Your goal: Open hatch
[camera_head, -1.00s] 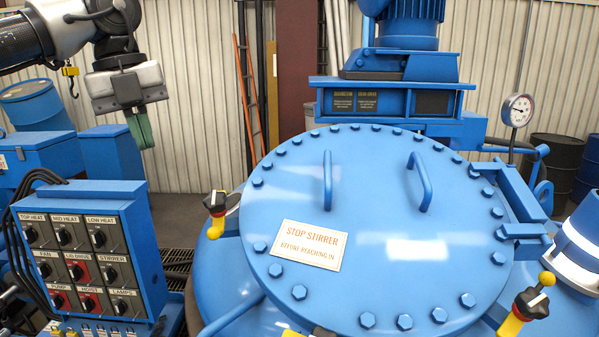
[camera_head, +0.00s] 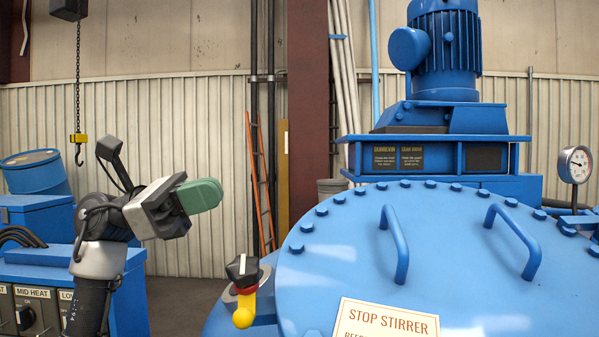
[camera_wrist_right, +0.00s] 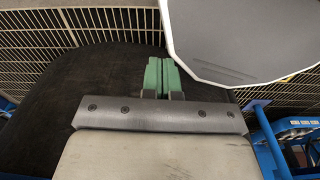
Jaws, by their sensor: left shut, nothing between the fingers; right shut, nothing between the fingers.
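The hatch (camera_head: 350,255) is a large round blue lid with bolts around its rim, and it lies closed on the vessel. Two blue bar handles (camera_head: 395,243) (camera_head: 512,240) stand on its top. A sign (camera_head: 385,320) reading "STOP STIRRER" is on its near part. A clamp with a black knob and yellow end (camera_head: 243,285) sits at the lid's left edge. My left gripper (camera_head: 205,196) has green fingers, is shut and empty, and is raised left of the hatch, apart from it. My right gripper (camera_wrist_right: 163,76) shows shut and empty in the right wrist view, above dark floor and grating.
A stirrer motor (camera_head: 443,50) on a blue housing stands behind the hatch. A gauge (camera_head: 575,165) is at the right. A control panel (camera_head: 32,315) is at lower left. A crane hook (camera_head: 79,150) hangs behind my left arm. A ladder (camera_head: 260,185) leans at the wall.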

